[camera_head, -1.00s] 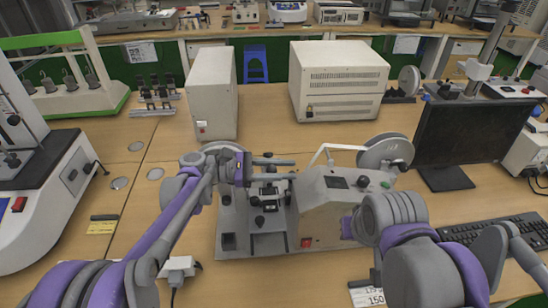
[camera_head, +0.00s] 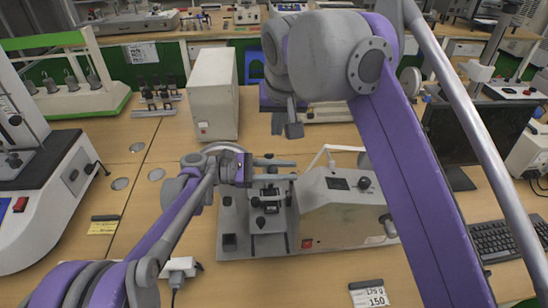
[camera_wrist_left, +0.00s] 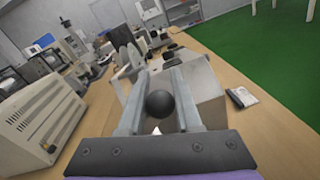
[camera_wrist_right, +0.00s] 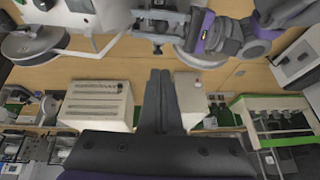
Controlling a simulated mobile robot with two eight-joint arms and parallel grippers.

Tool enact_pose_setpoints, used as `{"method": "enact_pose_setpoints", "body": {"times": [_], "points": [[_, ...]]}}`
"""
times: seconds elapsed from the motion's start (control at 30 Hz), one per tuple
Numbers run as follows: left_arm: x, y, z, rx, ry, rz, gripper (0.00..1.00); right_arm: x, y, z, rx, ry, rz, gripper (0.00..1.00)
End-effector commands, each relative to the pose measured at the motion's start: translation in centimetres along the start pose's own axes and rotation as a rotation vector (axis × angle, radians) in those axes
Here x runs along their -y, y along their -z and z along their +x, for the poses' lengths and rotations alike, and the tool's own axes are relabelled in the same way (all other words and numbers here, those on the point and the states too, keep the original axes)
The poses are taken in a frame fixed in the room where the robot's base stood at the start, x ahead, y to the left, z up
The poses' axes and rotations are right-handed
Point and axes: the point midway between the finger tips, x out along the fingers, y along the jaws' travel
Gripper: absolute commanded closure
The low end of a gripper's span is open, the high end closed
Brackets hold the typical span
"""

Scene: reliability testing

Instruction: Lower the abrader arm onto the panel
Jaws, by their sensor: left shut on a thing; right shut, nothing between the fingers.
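The abrader (camera_head: 335,212) stands on the bench with its grey base plate (camera_head: 228,215) at the left and its housing at the right. My left gripper (camera_head: 285,169) is over the black fittings (camera_head: 268,202) of the base. In the left wrist view it is shut on a round black knob (camera_wrist_left: 160,103). How the knob joins the abrader arm is hidden, and the panel cannot be made out clearly. My right gripper (camera_head: 286,126) is shut and empty, raised behind the abrader. Its fingers (camera_wrist_right: 160,95) are together in the right wrist view.
A tall white box (camera_head: 212,95) stands behind the abrader, and a wider vented box (camera_wrist_right: 95,105) is mostly hidden by my right arm in the head view. A monitor (camera_head: 475,140) and keyboard (camera_head: 505,236) are at the right. A label card (camera_head: 370,296) lies in front.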

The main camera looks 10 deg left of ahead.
Motion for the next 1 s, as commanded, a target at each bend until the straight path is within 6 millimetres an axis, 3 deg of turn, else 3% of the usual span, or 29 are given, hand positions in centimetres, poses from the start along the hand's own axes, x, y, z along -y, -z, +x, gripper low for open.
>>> {"method": "enact_pose_setpoints", "body": {"times": [0.37,0.6,1.0], "points": [[0.0,0.0,0.0,-0.001,0.000,-0.001,1.00,-0.1,-0.1,8.2,0.000,-0.001,0.001,1.00],[0.0,0.0,0.0,-0.001,0.000,-0.001,1.00,0.0,-2.4,10.0,-0.001,0.000,-0.001,1.00],[0.0,0.0,0.0,-0.001,0.000,-0.001,1.00,-0.1,-2.9,10.5,-0.001,0.000,-0.001,1.00]]}}
